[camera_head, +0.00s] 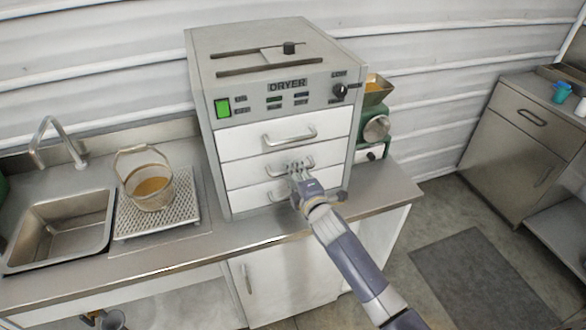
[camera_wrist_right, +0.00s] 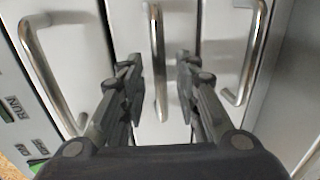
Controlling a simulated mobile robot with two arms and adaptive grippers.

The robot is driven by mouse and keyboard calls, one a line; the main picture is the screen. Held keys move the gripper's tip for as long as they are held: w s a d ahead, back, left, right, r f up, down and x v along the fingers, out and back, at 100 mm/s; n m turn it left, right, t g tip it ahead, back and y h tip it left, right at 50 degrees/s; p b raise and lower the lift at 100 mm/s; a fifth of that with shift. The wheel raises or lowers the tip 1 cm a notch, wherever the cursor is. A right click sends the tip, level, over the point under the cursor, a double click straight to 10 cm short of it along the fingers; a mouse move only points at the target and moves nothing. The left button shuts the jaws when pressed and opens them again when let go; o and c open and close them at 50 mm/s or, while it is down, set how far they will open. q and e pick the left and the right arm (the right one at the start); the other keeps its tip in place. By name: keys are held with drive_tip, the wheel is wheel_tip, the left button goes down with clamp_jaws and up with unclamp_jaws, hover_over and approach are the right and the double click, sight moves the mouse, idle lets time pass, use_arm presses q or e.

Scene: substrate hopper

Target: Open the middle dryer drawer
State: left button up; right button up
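The grey dryer (camera_head: 262,88) stands on the counter with three white drawers stacked in its front, all shut. The middle dryer drawer (camera_head: 240,172) is between the top drawer (camera_head: 240,142) and the bottom drawer (camera_head: 250,197). My right gripper (camera_head: 294,168) is at the middle drawer's handle. In the right wrist view, my right gripper (camera_wrist_right: 160,88) is open, with the middle handle (camera_wrist_right: 156,45) between its two fingers and visible gaps on both sides. The top handle (camera_wrist_right: 45,75) and bottom handle (camera_wrist_right: 248,50) lie outside the fingers. My left gripper is not in view.
A sink (camera_head: 62,228) is at the left. A bucket (camera_head: 150,187) with amber contents stands on a perforated tray (camera_head: 125,223). A small green machine (camera_head: 376,125) stands right of the dryer. The floor mat (camera_head: 485,280) is clear, with a steel cabinet (camera_head: 510,145) beyond.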

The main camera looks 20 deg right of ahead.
drive_tip(key=shift+w+f, duration=0.25)
drive_tip(key=shift+w, duration=0.7)
drive_tip(key=shift+c, duration=0.2)
clamp_jaws()
